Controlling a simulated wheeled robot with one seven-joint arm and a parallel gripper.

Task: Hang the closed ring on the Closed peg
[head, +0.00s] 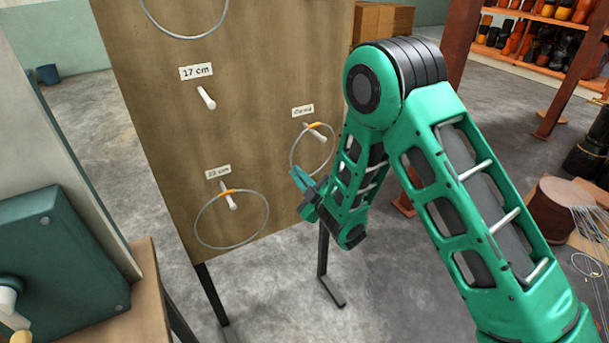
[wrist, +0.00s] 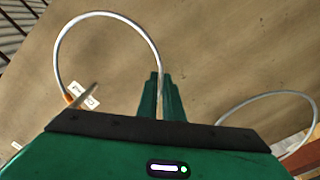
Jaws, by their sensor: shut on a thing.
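A thin grey ring with an orange band (head: 292,154) is in my gripper (head: 302,181), held by its lower left side in front of the board. The ring also shows in the wrist view (wrist: 108,14), running into the shut green fingers (wrist: 160,98). The white Closed peg (head: 318,134) sits under the "Closed" label (head: 303,111). The orange band is at the peg, and the peg appears within the ring's outline in both views. I cannot tell whether the ring rests on the peg.
A larger ring (head: 196,228) hangs on the lower left peg (head: 230,201) of the wooden board (head: 150,90). The 17 cm peg (head: 207,98) is bare. Another ring (head: 185,37) shows at the top. A bench with a green box (head: 60,245) stands at left.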

